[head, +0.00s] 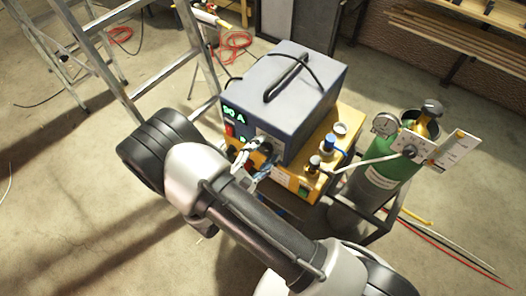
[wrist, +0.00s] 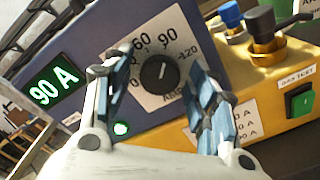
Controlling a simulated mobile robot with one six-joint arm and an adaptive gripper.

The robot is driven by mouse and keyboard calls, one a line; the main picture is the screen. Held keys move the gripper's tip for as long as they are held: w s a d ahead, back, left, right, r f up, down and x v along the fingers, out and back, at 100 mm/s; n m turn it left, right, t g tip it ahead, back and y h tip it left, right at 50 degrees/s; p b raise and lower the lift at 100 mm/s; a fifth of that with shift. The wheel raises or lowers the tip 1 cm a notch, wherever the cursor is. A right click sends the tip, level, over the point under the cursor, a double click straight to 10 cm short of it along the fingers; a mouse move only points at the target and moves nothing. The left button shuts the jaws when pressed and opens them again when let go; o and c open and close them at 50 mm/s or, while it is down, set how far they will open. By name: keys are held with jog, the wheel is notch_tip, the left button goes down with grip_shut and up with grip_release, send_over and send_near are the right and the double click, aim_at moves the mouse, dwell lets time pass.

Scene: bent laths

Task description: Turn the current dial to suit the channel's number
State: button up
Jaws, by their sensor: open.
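The current dial is a black round knob (wrist: 159,73) on a white scale plate (wrist: 146,45) marked 60, 90 and 120. A small light mark shows on the knob's upper right side, roughly toward 90. The green display (wrist: 54,88) reads 90 A; it also shows in the head view (head: 233,112). My gripper (wrist: 156,78) is open, with one finger on each side of the knob and no clear contact. In the head view my gripper (head: 256,153) is at the power source's front (head: 290,85). A printed label (wrist: 243,118) with ampere values is partly hidden by the right finger.
The yellow base (head: 300,180) carries a blue-capped valve (head: 328,142), a black-capped valve (wrist: 264,28) and a green gas-test button (wrist: 299,100). A green gas cylinder (head: 375,190) stands to the right. A ladder (head: 95,60) stands to the left.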

jog(key=v, duration=1.2)
dwell(0.5)
